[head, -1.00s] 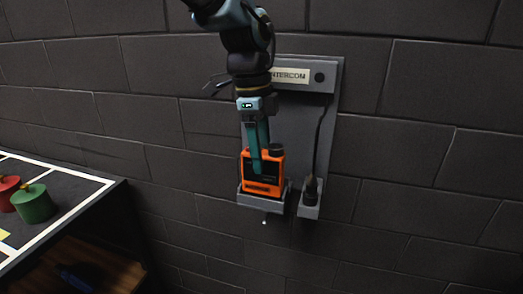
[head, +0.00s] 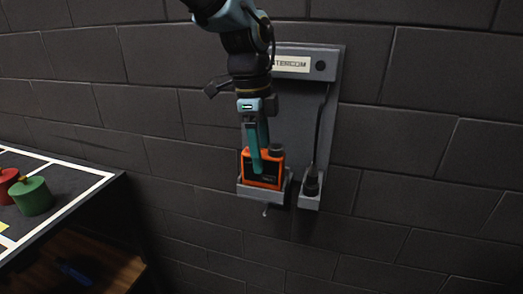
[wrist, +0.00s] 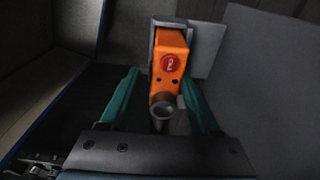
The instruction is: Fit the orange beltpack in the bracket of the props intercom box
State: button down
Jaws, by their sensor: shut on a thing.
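The orange beltpack (head: 263,180) with a dark face is upright at the grey bracket (head: 250,194) low on the intercom box (head: 335,62). Its lower end is inside or just behind the bracket's front lip; how deep it sits I cannot tell. My gripper (head: 263,165) comes from above, its teal fingers shut on the beltpack. In the wrist view the beltpack (wrist: 170,62) lies between the two fingers, showing a red round mark and a dark knob at its near end. The box's label partly shows and reads "TERCOM"; my arm hides its left part.
A second small holder (head: 310,200) with a dark plug and cable is right of the bracket. A dark table (head: 90,185) with white lines stands at the left, bearing a green pot (head: 32,196) and a red pot (head: 6,182). The brick wall right of the box is bare.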

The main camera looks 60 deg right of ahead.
jog(key=shift+c, duration=0.2)
grip_release()
notch_tip(320, 180, up, 11)
jog(key=w+b, duration=0.1)
jog(key=w+a+f+n, duration=0.3)
jog(key=w+a+n, duration=0.2)
jog(key=w+a, duration=0.15)
jog(key=w+a+f+n+t, duration=0.1)
jog(key=w+a+f+n, duration=0.25)
jog(key=w+a, duration=0.35)
jog(key=w+a+f+n, duration=0.3)
jog(key=w+a+n, duration=0.2)
jog(key=w, duration=0.4)
jog(key=a+f+n+t, duration=0.1)
jog(key=a+f+n, duration=0.3)
jog(key=a+n, duration=0.5)
jog(key=a+f+n+t, duration=0.1)
jog(key=a+f+n, duration=0.4)
jog(key=a, duration=1.6)
jog(key=w+n, duration=0.1)
jog(key=n, duration=0.2)
jog(key=shift+f+n, duration=0.15)
jog(key=shift+n, duration=0.2)
